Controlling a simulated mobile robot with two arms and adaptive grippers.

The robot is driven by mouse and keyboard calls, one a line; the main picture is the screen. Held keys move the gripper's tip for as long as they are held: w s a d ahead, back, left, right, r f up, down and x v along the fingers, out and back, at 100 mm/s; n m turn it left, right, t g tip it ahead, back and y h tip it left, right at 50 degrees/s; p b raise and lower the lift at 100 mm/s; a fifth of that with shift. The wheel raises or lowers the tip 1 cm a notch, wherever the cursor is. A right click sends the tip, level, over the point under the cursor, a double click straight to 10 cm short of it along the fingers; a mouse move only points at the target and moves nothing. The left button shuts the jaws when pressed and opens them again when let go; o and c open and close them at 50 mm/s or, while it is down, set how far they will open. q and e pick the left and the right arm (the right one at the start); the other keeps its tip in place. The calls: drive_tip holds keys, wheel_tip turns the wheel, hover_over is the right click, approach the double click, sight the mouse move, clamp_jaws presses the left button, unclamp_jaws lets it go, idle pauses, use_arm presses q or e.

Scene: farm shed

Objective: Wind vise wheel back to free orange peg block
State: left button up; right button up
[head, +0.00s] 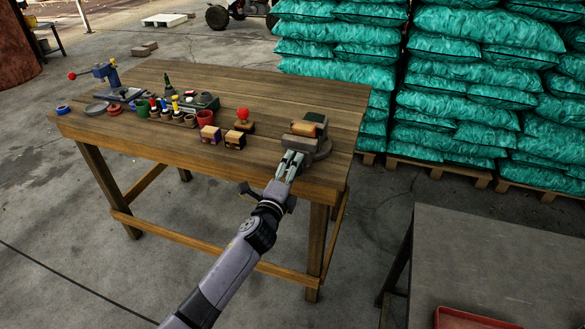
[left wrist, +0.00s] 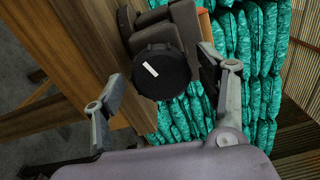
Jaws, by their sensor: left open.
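The vise (head: 318,152) stands at the right front corner of the wooden workbench. The orange peg block (head: 303,129) sits between its jaws; only a sliver of orange shows in the left wrist view (left wrist: 207,5). The vise wheel (left wrist: 158,72) is a dark round knob with a white mark, facing my left wrist camera. My left gripper (head: 291,160) is open in front of the vise. In the left wrist view its fingers stand on either side of the wheel, and I cannot tell whether they touch it. In the head view the gripper hides the wheel. My right gripper is not in view.
On the workbench (head: 200,80), a red-knobbed block (head: 241,118), two small boxes (head: 235,140), a red cup (head: 205,118) and several tools stand left of the vise. Stacked green sacks (head: 460,90) rise behind. A grey table (head: 500,250) with a red tray (head: 470,318) is at lower right.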

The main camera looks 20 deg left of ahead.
use_arm(q)
drive_tip(key=s+p, duration=0.1)
drive_tip(key=s, duration=0.8)
drive_tip(key=shift+a+p, duration=0.15)
drive_tip(key=shift+p, duration=0.15)
